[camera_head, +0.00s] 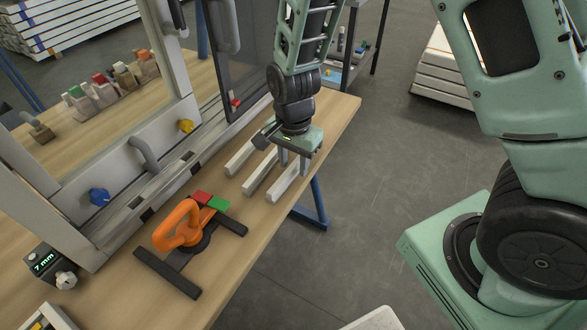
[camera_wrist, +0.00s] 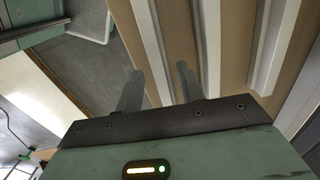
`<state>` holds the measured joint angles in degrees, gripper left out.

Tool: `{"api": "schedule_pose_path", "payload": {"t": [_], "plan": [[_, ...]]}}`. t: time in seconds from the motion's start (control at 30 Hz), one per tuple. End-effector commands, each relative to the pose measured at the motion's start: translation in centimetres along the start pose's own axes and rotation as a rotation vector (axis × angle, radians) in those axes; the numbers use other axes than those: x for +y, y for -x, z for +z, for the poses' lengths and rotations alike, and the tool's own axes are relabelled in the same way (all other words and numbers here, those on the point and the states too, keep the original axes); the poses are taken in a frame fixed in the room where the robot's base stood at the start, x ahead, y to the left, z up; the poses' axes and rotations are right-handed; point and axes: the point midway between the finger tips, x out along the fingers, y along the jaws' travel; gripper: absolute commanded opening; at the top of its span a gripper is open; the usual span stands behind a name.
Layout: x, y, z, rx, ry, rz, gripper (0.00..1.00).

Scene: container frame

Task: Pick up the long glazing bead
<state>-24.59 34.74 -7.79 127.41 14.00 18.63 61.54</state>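Three pale glazing beads lie side by side on the wooden table: a left one (camera_head: 240,157), a middle one (camera_head: 257,174) and a right one (camera_head: 281,186). My gripper (camera_head: 293,167) points down over the far part of the right bead and hides the far ends of the middle and right beads, so I cannot tell surely which is longest. In the wrist view my gripper (camera_wrist: 160,72) is open, with the edge-side bead (camera_wrist: 150,45) running between its fingers. The other beads (camera_wrist: 208,50) (camera_wrist: 268,45) lie to the right. Whether the fingers touch the bead is unclear.
A window frame (camera_head: 135,165) with blue and yellow knobs stands left of the beads. An orange suction lifter (camera_head: 180,228), red and green blocks (camera_head: 217,204) and a 7 mm gauge (camera_head: 45,263) are nearer. The table edge drops off to the right.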

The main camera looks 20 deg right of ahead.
Motion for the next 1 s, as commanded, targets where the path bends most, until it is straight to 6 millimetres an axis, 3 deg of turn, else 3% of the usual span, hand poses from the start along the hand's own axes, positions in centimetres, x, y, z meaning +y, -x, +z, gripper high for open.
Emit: {"api": "schedule_pose_path", "payload": {"t": [0.07,0.23,0.63,1.0], "plan": [[0.0,0.0,0.0,0.0,0.0,0.0,0.38],[0.0,0.0,0.0,0.0,0.0,0.0,0.0],[-0.1,0.8,0.0,0.002,0.0,-0.003,0.0],[-0.1,7.6,0.0,0.001,0.002,-0.006,0.0]]}}
